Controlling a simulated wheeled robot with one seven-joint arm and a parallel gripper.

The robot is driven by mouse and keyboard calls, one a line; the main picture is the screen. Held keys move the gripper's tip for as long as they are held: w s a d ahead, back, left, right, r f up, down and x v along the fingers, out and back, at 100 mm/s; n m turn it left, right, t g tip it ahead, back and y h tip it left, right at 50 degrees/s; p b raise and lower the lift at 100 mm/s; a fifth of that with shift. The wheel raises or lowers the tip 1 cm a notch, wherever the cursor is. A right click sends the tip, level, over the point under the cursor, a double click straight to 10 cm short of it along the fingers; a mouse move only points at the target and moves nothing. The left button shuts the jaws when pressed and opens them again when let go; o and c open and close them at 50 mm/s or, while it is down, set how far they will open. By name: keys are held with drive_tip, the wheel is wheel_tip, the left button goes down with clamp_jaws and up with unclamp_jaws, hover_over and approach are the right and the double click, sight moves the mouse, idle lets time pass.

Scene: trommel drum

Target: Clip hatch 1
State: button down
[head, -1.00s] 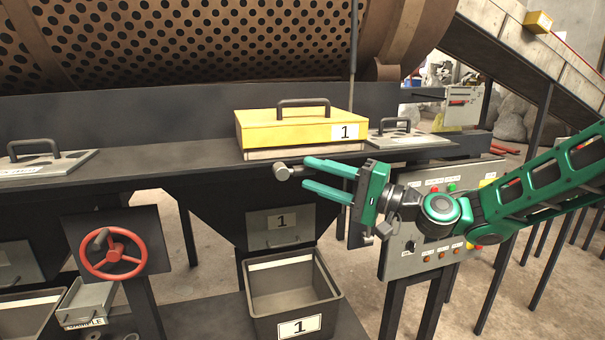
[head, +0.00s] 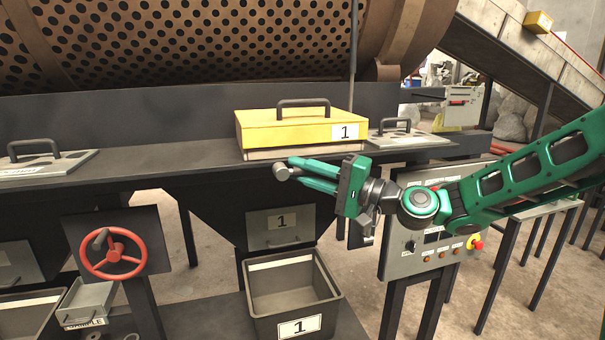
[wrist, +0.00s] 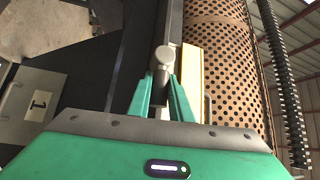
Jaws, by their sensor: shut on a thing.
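Hatch 1 is a yellow lid (head: 280,131) with a dark handle on top and a white "1" label, and it sits down on the dark deck. A grey clip lever with a round knob end (head: 281,172) sticks out at the front edge just below the hatch. My gripper (head: 297,171) is shut on this lever behind its knob. In the wrist view the lever's knob (wrist: 163,58) shows just beyond my fingertips (wrist: 160,82), with its shaft between them. The yellow hatch edge (wrist: 191,75) runs beside it. The lever's base is partly hidden.
The perforated drum (head: 200,45) is behind the deck. A bin labelled 1 (head: 297,325) stands below. A control panel (head: 420,262) with buttons is under my arm, and a red handwheel (head: 112,252) is at left.

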drive_tip(key=shift+f, duration=0.1)
drive_tip(key=shift+r+n+g+h, duration=0.2)
drive_tip(key=shift+n+g+h, duration=0.1)
drive_tip(key=shift+n+h, duration=0.25)
drive_tip(key=c, duration=1.6)
unclamp_jaws()
drive_tip(key=shift+d, duration=0.1)
drive_tip(key=v, duration=1)
drive_tip(key=shift+s+d, duration=0.1)
drive_tip(key=shift+d, duration=0.15)
